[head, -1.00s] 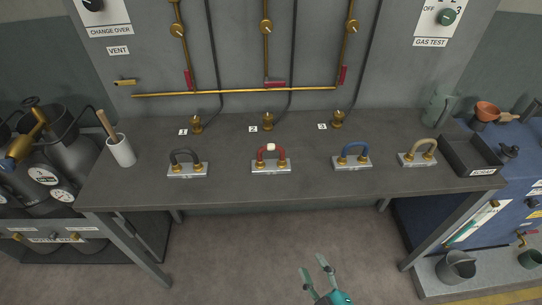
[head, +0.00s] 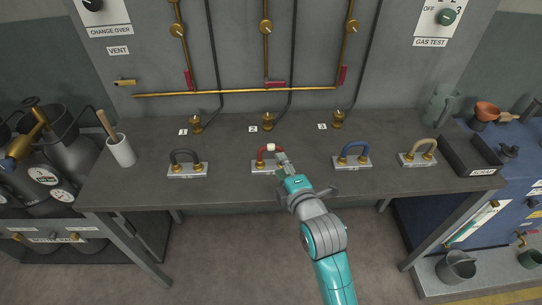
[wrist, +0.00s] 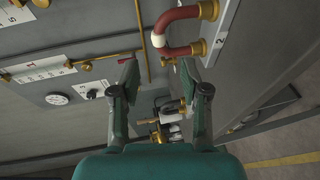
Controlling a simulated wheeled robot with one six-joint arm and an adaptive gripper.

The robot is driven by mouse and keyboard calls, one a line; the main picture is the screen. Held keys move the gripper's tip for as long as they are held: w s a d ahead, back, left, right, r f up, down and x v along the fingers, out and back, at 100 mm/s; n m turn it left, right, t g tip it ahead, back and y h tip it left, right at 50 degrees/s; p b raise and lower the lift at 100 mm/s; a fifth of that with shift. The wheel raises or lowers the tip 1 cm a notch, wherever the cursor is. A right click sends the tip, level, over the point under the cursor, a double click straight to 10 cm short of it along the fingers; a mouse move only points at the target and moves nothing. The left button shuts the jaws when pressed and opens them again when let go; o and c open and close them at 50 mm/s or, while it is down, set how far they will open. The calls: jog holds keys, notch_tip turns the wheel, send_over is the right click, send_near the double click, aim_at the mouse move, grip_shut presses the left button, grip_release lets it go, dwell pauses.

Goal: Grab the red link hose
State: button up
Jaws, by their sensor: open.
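The red link hose (head: 261,155) is a U-shaped red loop with a white band at its top, on brass fittings in a metal plate (head: 262,168) at the middle of the bench. My gripper (head: 281,160) is at its right side in the head view and hides its right leg. In the wrist view the hose (wrist: 181,19) is at the top, beyond my fingertips (wrist: 157,66). The jaws are open and nothing is between them. I cannot tell whether a finger touches the hose.
Brass valves (head: 268,121) line the back of the bench. A white cup (head: 121,151) and a scrap tray (head: 470,157) stand at the ends.

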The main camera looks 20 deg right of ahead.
aim_at(270, 149)
jog(key=w, duration=0.3)
jog(key=w+f, duration=0.1)
jog(key=w, duration=0.3)
jog(key=w+f, duration=0.1)
jog(key=w, duration=0.2)
jog(key=shift+w+a, duration=0.15)
jog(key=shift+a, duration=0.1)
grip_shut()
